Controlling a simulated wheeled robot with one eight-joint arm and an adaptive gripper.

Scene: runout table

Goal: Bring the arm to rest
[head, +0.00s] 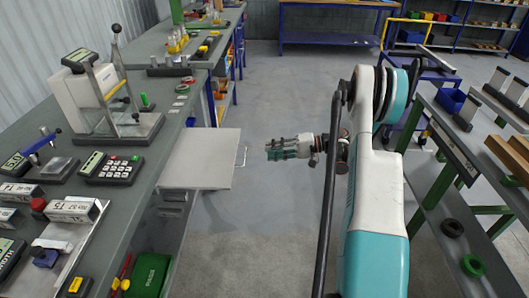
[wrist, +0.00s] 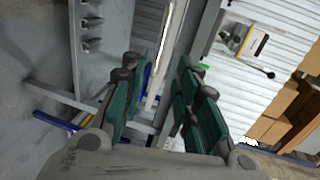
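My arm (head: 382,180), white and teal, rises on the right of the head view and is bent over at the top. My gripper (head: 270,149) hangs over the grey floor in the aisle and points left. In the wrist view my gripper (wrist: 160,68) has its two green-padded fingers apart, with nothing held between them. It touches nothing in the head view.
A grey bench (head: 130,205) with instruments runs along the left. A pale flap or drawer (head: 205,160) with a handle juts from it, just left of my gripper. A green-legged rack (head: 455,165) stands right of my arm. The floor (head: 270,215) between is clear.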

